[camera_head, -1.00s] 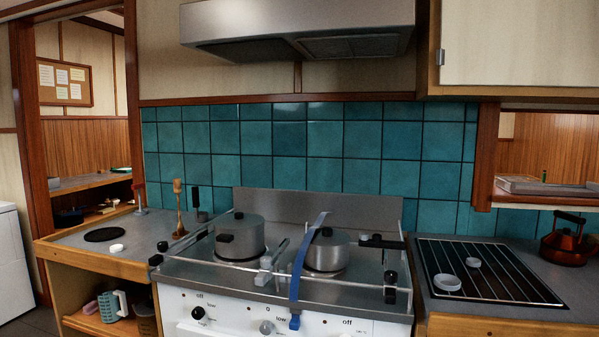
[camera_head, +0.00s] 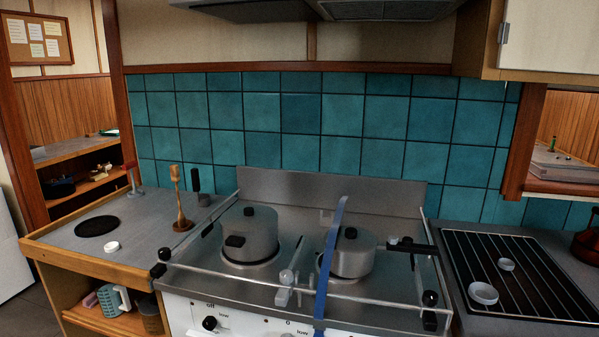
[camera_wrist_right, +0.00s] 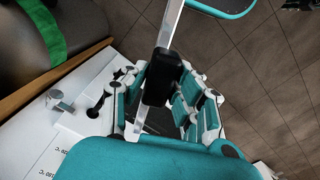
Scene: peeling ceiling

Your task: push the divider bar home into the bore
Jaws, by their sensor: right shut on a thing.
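In the right wrist view my right gripper (camera_wrist_right: 160,105) is shut on a black sleeve (camera_wrist_right: 158,78) on a slim pale metal bar (camera_wrist_right: 173,22), apparently the divider bar. Its teal and white fingers flank the sleeve, and floor shows behind the bar. Neither gripper is in the head view. There the stove (camera_head: 220,286) has a metal rail around its top with black corner fittings (camera_head: 430,298). A grey clamp-like piece (camera_head: 284,292) sits on the front rail between two lidded pots (camera_head: 250,235) (camera_head: 352,252). I cannot make out the bore.
A blue strap (camera_head: 325,270) hangs over the stove's front beside the right pot. A wire grill (camera_head: 510,270) with two small white dishes stands on the right counter. The left counter (camera_head: 145,225) holds a black disc, a white lid and upright utensils. The wrist view shows the stove's white front (camera_wrist_right: 70,130).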

